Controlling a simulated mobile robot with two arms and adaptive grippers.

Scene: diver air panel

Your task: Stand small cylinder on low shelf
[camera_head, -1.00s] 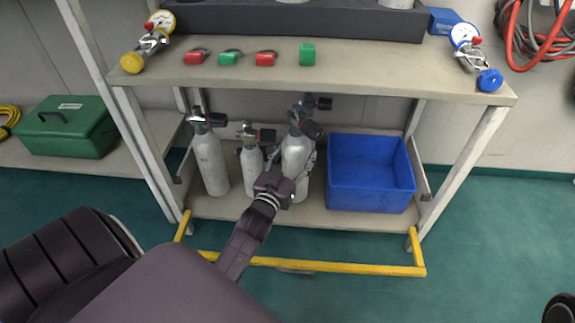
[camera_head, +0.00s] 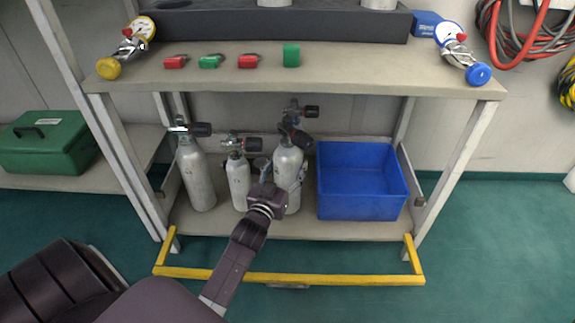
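Grey cylinders with black-knobbed valves stand upright on the low shelf (camera_head: 310,226): a taller one at left (camera_head: 197,178), a smaller, shorter one in the middle (camera_head: 238,184), and one at right (camera_head: 289,168). My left gripper (camera_head: 281,172) is low in front of the right cylinder. Its fingers appear spread, one to each side of that cylinder's body; contact is unclear. The gripper covers part of the cylinder's lower front. Another valve (camera_head: 298,111) shows behind, its body hidden. My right gripper is out of view.
A blue bin (camera_head: 362,205) fills the shelf's right part. A yellow rail (camera_head: 340,280) runs low in front. The bench top (camera_head: 330,70) overhangs, with padlocks and two gauges on it. A green case (camera_head: 45,145) stands at left.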

